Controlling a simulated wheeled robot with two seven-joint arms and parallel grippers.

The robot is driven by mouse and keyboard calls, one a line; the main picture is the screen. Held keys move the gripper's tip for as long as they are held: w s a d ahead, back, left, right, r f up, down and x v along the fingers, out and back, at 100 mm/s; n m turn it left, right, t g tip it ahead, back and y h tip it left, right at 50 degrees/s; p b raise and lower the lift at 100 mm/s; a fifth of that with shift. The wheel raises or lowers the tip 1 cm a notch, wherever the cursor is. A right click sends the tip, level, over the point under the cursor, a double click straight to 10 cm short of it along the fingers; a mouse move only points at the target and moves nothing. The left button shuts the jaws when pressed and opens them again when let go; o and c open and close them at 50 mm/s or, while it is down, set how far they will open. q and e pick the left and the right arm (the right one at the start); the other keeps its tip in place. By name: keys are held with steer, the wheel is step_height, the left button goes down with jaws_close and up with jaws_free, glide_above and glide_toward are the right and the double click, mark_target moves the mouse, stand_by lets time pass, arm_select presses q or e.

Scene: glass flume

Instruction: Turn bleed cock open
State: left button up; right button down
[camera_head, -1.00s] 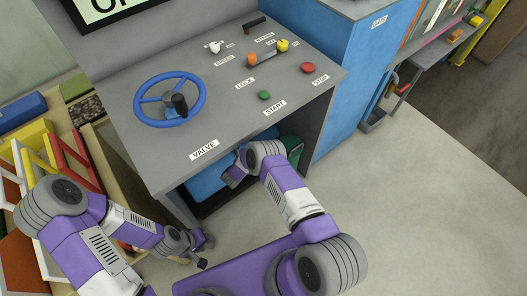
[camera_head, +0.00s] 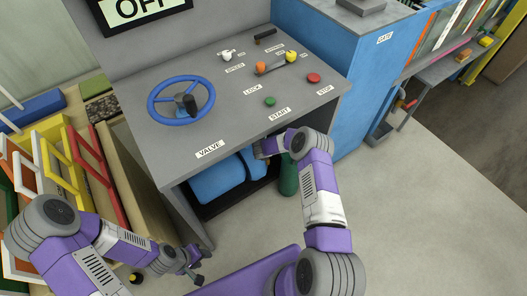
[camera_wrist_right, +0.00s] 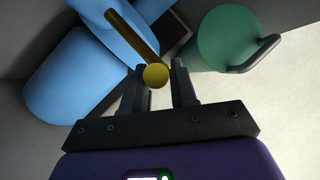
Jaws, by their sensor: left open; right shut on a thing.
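I take this lever as the bleed cock's handle. My right gripper (camera_wrist_right: 160,84) is shut on the lever at its knob end, one finger on each side. In the head view the right gripper is under the front edge of the console, mostly hidden, and the lever does not show. The blue body (camera_head: 216,180) shows there on the shelf below. My left gripper (camera_head: 201,266) is open and empty, low in front of the console's left leg.
The grey console (camera_head: 225,110) above carries a blue valve wheel (camera_head: 153,104), a green start button (camera_head: 269,101) and a red stop button (camera_head: 313,78). A green cylinder (camera_head: 288,178) stands right of the blue body. A wooden rack with coloured frames (camera_head: 95,165) is at left. Floor at right is clear.

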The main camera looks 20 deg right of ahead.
arm_select(q)
steer(key=shift+r, duration=0.1)
arm_select(e)
steer(key=shift+d+y, duration=0.3)
steer(key=shift+d, duration=0.05)
steer(key=c, duration=1.2)
jaws_free()
steer(key=shift+c, duration=0.2)
